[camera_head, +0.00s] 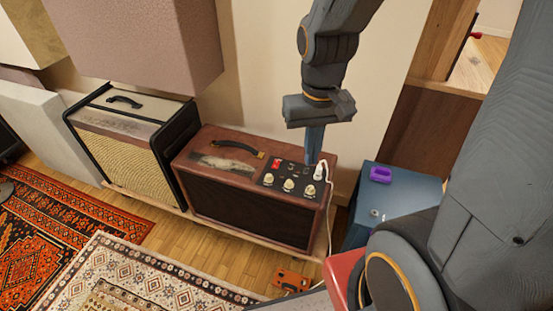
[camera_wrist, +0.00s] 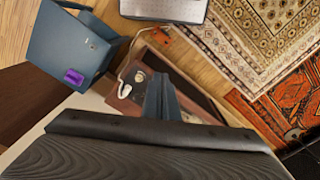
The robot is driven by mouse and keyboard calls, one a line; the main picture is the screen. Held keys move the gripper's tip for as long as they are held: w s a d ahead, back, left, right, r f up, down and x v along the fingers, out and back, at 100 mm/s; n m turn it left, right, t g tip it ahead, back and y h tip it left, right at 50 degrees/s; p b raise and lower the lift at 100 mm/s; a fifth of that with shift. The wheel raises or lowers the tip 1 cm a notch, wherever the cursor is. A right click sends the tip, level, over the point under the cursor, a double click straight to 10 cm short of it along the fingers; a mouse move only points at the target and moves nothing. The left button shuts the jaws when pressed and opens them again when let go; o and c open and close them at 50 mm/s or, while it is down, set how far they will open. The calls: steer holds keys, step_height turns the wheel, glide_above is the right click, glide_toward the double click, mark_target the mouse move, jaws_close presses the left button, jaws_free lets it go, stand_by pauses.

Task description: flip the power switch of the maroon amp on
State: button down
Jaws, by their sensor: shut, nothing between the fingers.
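The maroon amp (camera_head: 255,213) stands on a low wooden board against the wall, with a dark front grille and a black top handle. Its black control panel (camera_head: 289,181) carries a red switch (camera_head: 277,163), several cream knobs and a white plug with a cable. My gripper (camera_head: 314,160) points down over the back right of the panel, its fingers shut and empty, just left of the white plug. I cannot tell whether it touches the panel. In the wrist view the fingers (camera_wrist: 161,92) cover much of the amp (camera_wrist: 143,68), and the red switch is hidden. The switch's position is too small to tell.
A cream-fronted amp (camera_head: 135,135) stands close on the left. A blue cabinet (camera_head: 400,190) with a purple object (camera_head: 381,175) on it stands on the right. A small orange-red box (camera_head: 291,280) lies on the floor in front. A large panel hangs above left.

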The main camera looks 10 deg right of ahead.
steer(key=w+f+m+b, duration=0.1)
steer(key=w+f+m, duration=0.1)
steer(key=w+f, duration=0.3)
steer(key=w+a+f+m+b, duration=0.1)
steer(key=w+f, duration=0.4)
steer(key=w, duration=0.9)
steer(key=w+f+m+t, duration=0.1)
steer(key=w+f+m, duration=0.2)
steer(key=w+f, duration=0.3)
steer(key=w, duration=0.3)
steer(key=shift+w+a+h+b, duration=0.15)
steer(key=shift+w+h+b, duration=0.1)
steer(key=shift+h+b, duration=0.15)
steer(key=shift+f, duration=0.1)
steer(key=p, duration=0.1)
glide_above(277, 161)
steer(key=f, duration=1.2)
steer(key=shift+s+a+f, duration=0.15)
steer(key=shift+s, duration=0.15)
steer(key=shift+w+f, duration=0.15)
steer(key=shift+f, duration=0.6)
steer(key=shift+f, duration=0.1)
steer(key=shift+f, duration=0.15)
